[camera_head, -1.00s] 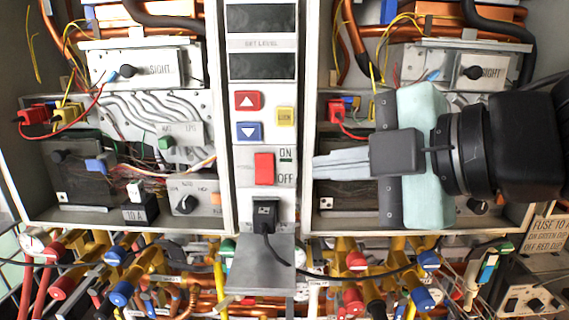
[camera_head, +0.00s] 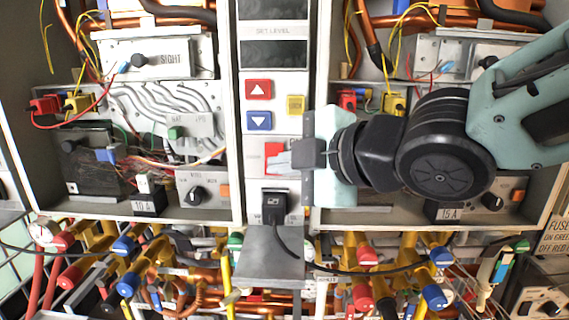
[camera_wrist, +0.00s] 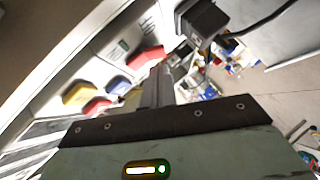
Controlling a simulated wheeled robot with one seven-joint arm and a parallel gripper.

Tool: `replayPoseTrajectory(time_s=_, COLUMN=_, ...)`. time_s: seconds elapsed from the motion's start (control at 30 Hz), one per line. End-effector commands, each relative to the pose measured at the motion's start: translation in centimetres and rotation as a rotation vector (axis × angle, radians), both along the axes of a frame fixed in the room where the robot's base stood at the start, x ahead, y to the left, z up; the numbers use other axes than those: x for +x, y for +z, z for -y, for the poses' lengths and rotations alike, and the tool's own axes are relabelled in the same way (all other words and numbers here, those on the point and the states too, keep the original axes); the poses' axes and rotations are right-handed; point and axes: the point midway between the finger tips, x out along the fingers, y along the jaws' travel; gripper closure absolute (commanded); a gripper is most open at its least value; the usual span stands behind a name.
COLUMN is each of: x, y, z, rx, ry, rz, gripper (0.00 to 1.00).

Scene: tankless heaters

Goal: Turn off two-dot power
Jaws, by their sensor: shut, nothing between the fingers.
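The red power switch (camera_head: 273,157) sits on the centre panel, below the arrow buttons, and it also shows in the wrist view (camera_wrist: 146,58). My gripper (camera_head: 280,158) is shut and empty, with its fingertips at the right side of the red switch in the head view. The fingers hide part of the switch and the ON/OFF lettering beside it. In the wrist view the shut fingers (camera_wrist: 157,85) reach up close to the switch; I cannot tell whether they touch it. Dot marks cannot be made out.
Above the switch are a red up button (camera_head: 259,90), a blue down button (camera_head: 259,121) and a yellow button (camera_head: 296,104). A black plug (camera_head: 275,205) with a cable is just below. Open heater boxes with wiring stand on both sides, and coloured valves and pipes below.

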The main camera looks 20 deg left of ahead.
Motion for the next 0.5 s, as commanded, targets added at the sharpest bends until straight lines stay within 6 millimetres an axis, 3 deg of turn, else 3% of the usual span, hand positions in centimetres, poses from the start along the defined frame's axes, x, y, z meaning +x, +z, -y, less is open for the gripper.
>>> replayPoseTrajectory(time_s=0.5, x=0.96, y=-0.54, z=-0.22, rx=0.001, ry=0.0, rz=0.001, gripper=1.0)
